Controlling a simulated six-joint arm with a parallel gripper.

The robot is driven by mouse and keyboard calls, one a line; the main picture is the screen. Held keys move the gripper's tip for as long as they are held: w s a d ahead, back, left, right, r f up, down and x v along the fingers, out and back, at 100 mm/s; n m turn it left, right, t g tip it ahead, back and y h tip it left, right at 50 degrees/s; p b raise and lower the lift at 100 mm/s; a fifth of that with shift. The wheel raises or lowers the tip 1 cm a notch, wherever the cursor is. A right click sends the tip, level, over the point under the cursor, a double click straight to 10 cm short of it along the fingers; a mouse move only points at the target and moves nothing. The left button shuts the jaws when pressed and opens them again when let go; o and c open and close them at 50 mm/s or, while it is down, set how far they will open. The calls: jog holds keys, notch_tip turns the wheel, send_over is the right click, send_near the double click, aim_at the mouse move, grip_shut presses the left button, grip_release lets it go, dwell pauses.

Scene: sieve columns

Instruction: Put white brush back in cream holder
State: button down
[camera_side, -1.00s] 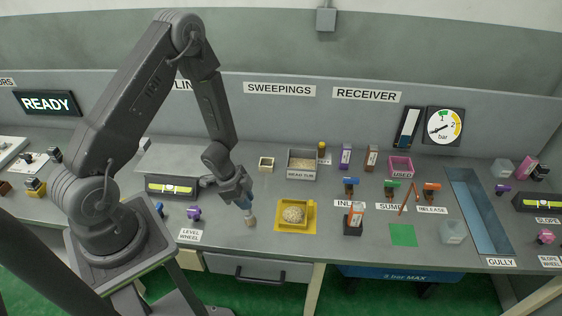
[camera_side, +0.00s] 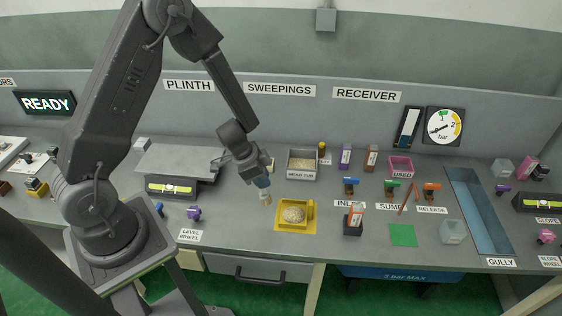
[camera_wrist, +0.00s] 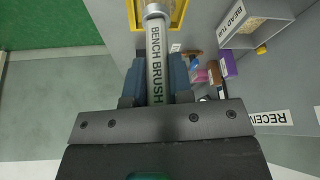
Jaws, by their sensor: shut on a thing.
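The white brush, its pale handle lettered BENCH BRUSH in the wrist view (camera_wrist: 155,50), is between the fingers of my gripper (camera_wrist: 155,88). In the side view my gripper (camera_side: 261,181) is shut on it, and the brush's lower end (camera_side: 266,199) points down, above the bench just left of the yellow tray. The cream holder, a small square box, stands at the back of the bench, left of the bead tub; my gripper hides most of it, and only a sliver of its right edge (camera_side: 271,161) shows.
The yellow tray (camera_side: 281,224) with a heap of beads is close to the right of the brush. The grey bead tub (camera_side: 302,174) stands behind it. A grey raised plinth (camera_side: 175,158) is to the left.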

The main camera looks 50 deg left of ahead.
jog(key=w+n, duration=0.1)
jog(key=n+y, duration=0.1)
jog(key=n, duration=0.1)
jog(key=shift+w+a+t, duration=0.2)
jog(key=shift+w+t, duration=0.1)
jog(key=shift+w, duration=0.1)
jog(key=shift+w+d+r+n+y, duration=0.5)
jog(key=shift+w+d+r+n, duration=0.9)
jog(key=shift+r, duration=4.65)
jog(key=w+a+f+n+g+y, duration=0.15)
jog(key=a+f, duration=0.25)
jog(key=a, duration=1)
jog(key=a+f+n, duration=0.3)
jog(key=a+f, duration=0.2)
jog(key=a, duration=0.8)
jog(key=w+d+f, duration=0.6)
jog(key=w+f, duration=0.2)
jog(key=f, duration=0.3)
jog(key=shift+w, duration=0.35)
